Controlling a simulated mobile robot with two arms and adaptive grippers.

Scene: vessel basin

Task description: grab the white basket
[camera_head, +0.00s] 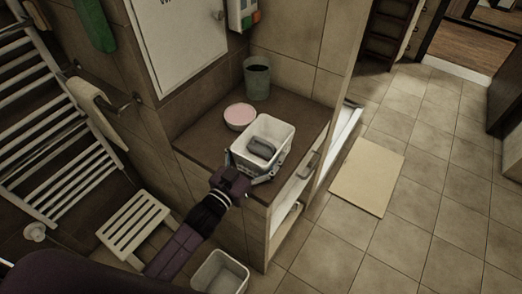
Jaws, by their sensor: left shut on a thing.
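The white basket (283,135) is upright on the dark brown counter (202,139), near its front edge. A dark grey object (262,147) lies inside it. My left gripper (257,170) is at the near side of the basket, with its fingers around the near part of it and shut on it. Whether the basket's bottom touches the counter is hard to tell. My right gripper does not show.
A pink-topped round container (240,116) and a grey-green cup (257,80) stand behind the basket. A white bin (219,274) and a slatted stool (135,222) stand on the floor below. A beige mat (367,176) lies on open tiled floor at right.

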